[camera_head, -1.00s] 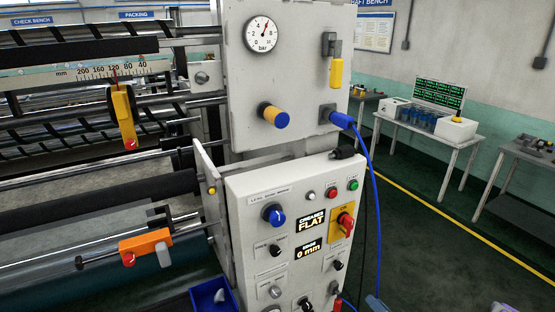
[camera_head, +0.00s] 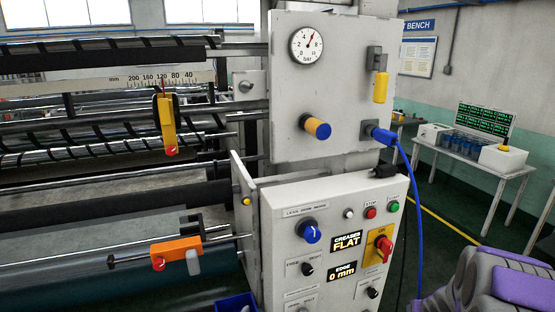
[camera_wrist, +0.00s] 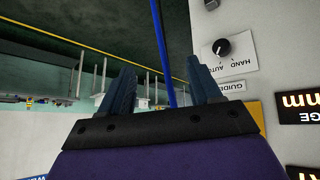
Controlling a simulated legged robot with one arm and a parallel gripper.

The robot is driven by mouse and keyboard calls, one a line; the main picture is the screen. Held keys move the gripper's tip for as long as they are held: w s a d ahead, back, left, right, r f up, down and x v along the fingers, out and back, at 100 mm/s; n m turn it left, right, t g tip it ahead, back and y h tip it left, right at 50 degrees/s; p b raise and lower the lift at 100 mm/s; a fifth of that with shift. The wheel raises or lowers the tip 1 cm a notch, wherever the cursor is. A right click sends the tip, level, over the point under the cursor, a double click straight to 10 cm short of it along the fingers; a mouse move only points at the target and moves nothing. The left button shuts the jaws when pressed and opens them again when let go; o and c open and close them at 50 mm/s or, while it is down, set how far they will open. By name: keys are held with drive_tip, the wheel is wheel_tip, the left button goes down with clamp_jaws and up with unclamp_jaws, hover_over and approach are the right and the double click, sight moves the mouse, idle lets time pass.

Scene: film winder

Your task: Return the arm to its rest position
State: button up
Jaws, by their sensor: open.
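My arm (camera_head: 500,285) shows as grey and purple links at the lower right of the head view, right of the control panel. The fingers lie outside that view. In the wrist view, my gripper (camera_wrist: 163,85) has two dark blue-grey fingers standing apart with nothing held between them. The blue cable (camera_wrist: 162,50) runs through the gap between the fingers in the picture; I cannot tell how far beyond them it is. The control panel (camera_head: 330,210) reads "CREASES FLAT" and "EDGE 0 mm". In the wrist view the panel (camera_wrist: 240,55) appears upside down, close to the right finger.
The blue cable (camera_head: 407,165) hangs from the upper cabinet (camera_head: 340,110) beside the panel. The winder rollers (camera_head: 100,205) fill the left. A bench (camera_head: 480,163) with a green screen stands at the back right. Open floor (camera_head: 455,215) lies between.

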drive_tip(key=s+a+r+g+y+b, duration=0.1)
drive_tip(key=s+a+r+g, duration=0.2)
drive_tip(key=s+a, duration=0.6)
drive_tip(key=s+a+r+n+g+y+b, duration=0.1)
drive_tip(key=s+a+r+g, duration=0.2)
drive_tip(key=s+a, duration=0.5)
drive_tip(key=s+a+r+n+g+b, duration=0.1)
drive_tip(key=s+a, duration=0.8)
drive_tip(key=s, duration=1)
wheel_tip(320, 180, up, 2)
drive_tip(key=shift+a+r+g+y+b, duration=0.3)
drive_tip(key=shift+g+y+b, duration=0.1)
drive_tip(key=shift+g, duration=0.5)
